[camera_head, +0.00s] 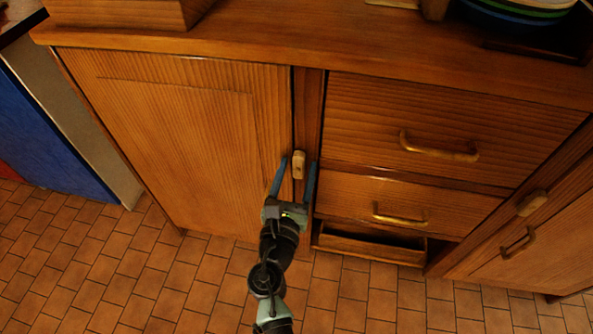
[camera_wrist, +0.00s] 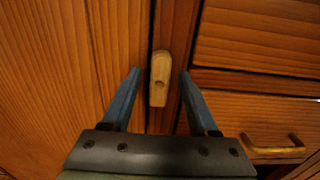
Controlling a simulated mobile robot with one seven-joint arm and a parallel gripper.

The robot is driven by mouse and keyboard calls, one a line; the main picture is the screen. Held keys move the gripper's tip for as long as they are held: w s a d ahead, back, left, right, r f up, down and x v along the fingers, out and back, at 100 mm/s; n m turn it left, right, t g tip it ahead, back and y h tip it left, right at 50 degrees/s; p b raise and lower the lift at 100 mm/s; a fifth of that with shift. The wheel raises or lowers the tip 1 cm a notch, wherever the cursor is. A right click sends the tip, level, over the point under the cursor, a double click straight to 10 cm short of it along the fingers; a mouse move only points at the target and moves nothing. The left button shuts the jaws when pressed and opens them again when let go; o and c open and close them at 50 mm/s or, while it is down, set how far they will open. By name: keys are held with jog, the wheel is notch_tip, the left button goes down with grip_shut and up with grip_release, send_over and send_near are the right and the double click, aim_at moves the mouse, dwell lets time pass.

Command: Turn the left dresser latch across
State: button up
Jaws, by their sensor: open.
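The left dresser latch (camera_head: 299,165) is a small pale wooden turn-piece on the upright between the left door (camera_head: 190,130) and the drawers. It stands upright, along the door's edge. In the wrist view the latch (camera_wrist: 160,78) is just beyond the fingertips, near the middle between them. My gripper (camera_head: 298,162) is open, with one blue finger on each side of the latch. In the wrist view the fingers of my gripper (camera_wrist: 160,72) show gaps to the latch on both sides. Whether the fingertips reach its depth is hard to tell.
Two drawers with brass handles (camera_head: 438,148) (camera_head: 400,217) are right of the latch. A low open compartment (camera_head: 370,244) is below them. A second latch (camera_head: 532,203) and a right door (camera_head: 530,260) stand farther right. The dresser top (camera_head: 300,50) overhangs above. Tiled floor (camera_head: 120,260) is clear.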

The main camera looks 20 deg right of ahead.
grip_shut()
dwell(0.3)
jog(key=shift+m, duration=0.4)
jog(key=m+b, duration=0.2)
jog(key=m, duration=0.1)
jog(key=shift+d+f, duration=0.1)
jog(key=shift+f, duration=0.05)
jog(key=m+b, duration=0.1)
jog(key=m, duration=0.1)
jog(key=m+b, duration=0.1)
jog(key=m, duration=0.2)
jog(key=shift+s+d+f+b, duration=0.1)
jog(key=shift+s+d+b, duration=0.05)
jog(key=shift+b, duration=0.15)
jog(key=m+b, duration=0.1)
jog(key=m, duration=0.2)
jog(key=m+b, duration=0.2)
jog(key=shift+f+m, duration=0.2)
jog(key=shift+m, duration=0.2)
jog(key=shift+m+b, duration=0.9)
jog(key=shift+m, duration=0.7)
